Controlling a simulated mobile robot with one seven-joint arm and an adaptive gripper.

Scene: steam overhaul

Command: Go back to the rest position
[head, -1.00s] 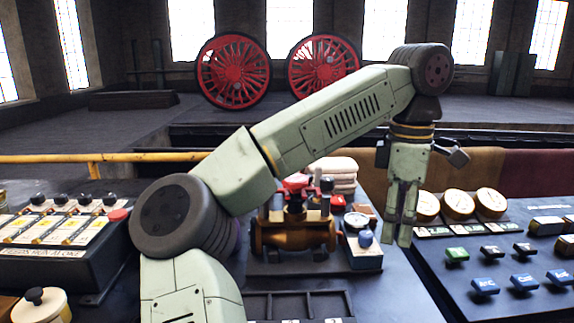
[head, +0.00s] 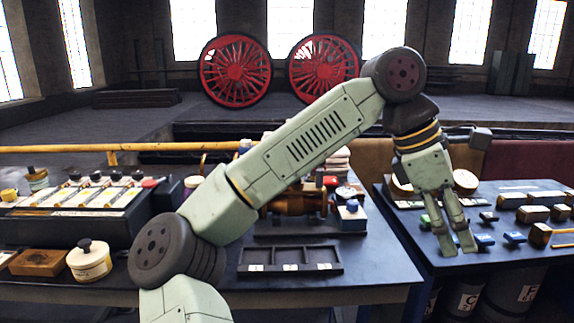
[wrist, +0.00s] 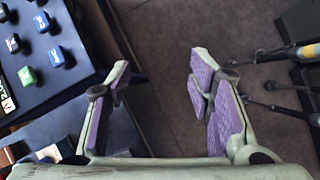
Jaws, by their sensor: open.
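My gripper (head: 456,246) hangs from the arm at the right in the head view, pointing down and a little to the right. It is in front of the right bench (head: 420,250), which carries green and blue tagged pieces. In the wrist view my gripper (wrist: 163,75) has its purple-padded fingers well apart. Nothing is between them but brown tiled floor (wrist: 165,110). My arm hides part of the brass valve (head: 292,203) on the middle bench.
The dark tray (head: 290,272) lies at the front of the middle bench (head: 345,284). A white lidded pot (head: 89,262) and a wooden box (head: 38,262) stand at left. Gauges (head: 465,180) stand on the right bench. Bench edges and a gap between benches lie below my gripper.

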